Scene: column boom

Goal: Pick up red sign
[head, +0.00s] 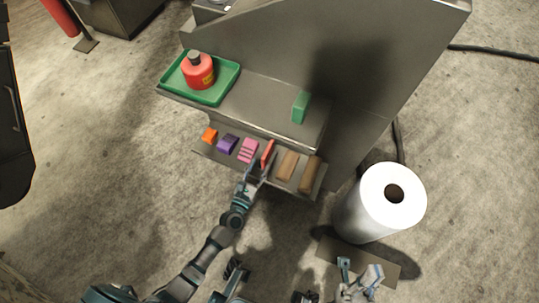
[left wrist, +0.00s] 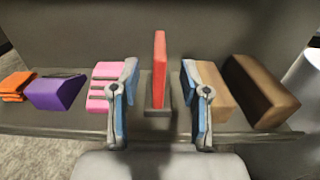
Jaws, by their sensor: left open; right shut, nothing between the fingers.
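The red sign (head: 267,153) is a thin upright red piece on the lower shelf, between a pink block and a tan block. In the left wrist view the red sign (left wrist: 159,62) stands on a small dark base, centred between my fingers. My left gripper (head: 257,172) is open in front of it; in the left wrist view its fingers (left wrist: 160,103) are on both sides of the sign, with gaps between. My right gripper (head: 359,277) is at the bottom right of the head view, shut and empty, away from the shelf.
The lower shelf (left wrist: 60,126) also holds an orange item (head: 209,135), a purple block (head: 228,143), the pink block (head: 248,150), the tan block (head: 287,165) and a brown block (head: 309,174). Above are a green tray (head: 222,94) with a red can (head: 199,72) and a green block (head: 300,107). A white roll (head: 372,212) stands right.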

